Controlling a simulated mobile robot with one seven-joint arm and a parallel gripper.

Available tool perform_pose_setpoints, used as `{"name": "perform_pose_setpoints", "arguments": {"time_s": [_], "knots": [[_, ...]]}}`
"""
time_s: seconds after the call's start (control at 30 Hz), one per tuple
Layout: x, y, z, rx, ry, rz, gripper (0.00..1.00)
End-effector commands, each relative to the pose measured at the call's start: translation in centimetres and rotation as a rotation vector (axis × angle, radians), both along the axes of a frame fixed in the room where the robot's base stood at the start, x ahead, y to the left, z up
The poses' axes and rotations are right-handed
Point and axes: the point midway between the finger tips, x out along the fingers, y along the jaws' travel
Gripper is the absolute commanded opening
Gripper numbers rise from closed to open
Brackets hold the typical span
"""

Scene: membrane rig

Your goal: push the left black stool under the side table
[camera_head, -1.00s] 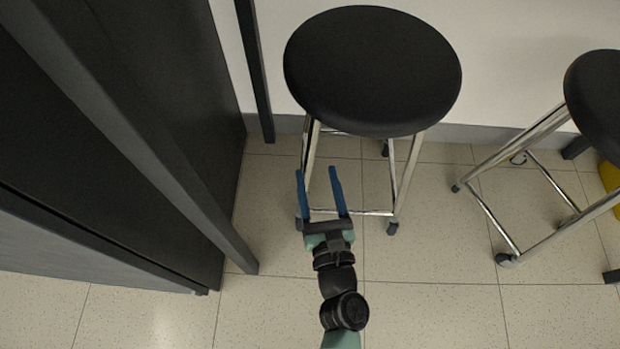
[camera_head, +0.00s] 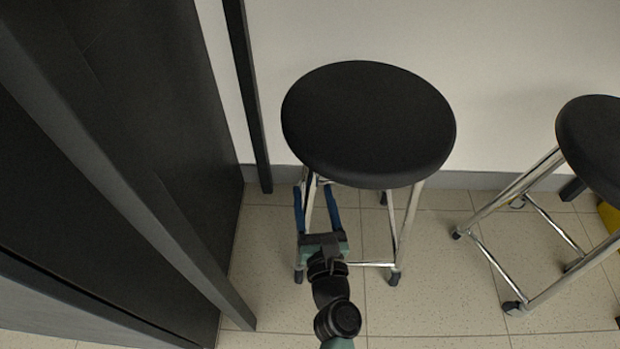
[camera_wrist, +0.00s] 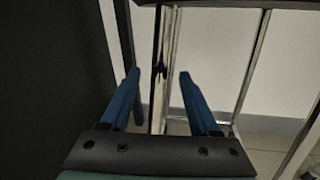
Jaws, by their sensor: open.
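The left black stool (camera_head: 368,125) has a round black seat and chrome legs on dark casters. It stands upright on the floor by the wall, right of the dark side table (camera_head: 188,232). My gripper (camera_head: 313,188) is open below the seat's left front edge, with blue fingers either side of a chrome stool leg. In the wrist view my gripper (camera_wrist: 160,76) shows the stool's leg (camera_wrist: 164,55) upright between the fingers. I cannot tell whether a finger touches it. The seat hides part of the frame.
A second black stool (camera_head: 592,140) stands at the right edge, with floor between the two stools. A slim dark post (camera_head: 247,95) stands against the white wall (camera_head: 500,60) behind. A yellow object (camera_head: 608,216) is partly visible at far right. Tiled floor (camera_head: 440,300) is clear in front.

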Motion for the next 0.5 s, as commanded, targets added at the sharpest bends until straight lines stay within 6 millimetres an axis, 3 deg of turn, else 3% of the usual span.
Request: {"name": "perform_pose_setpoints", "arguments": {"time_s": [0.2,0.5], "knots": [[3.4,0.7,0.0,0.001,-0.002,0.001,0.62],[5.2,1.1,0.0,0.0,0.0,0.002,0.62]]}}
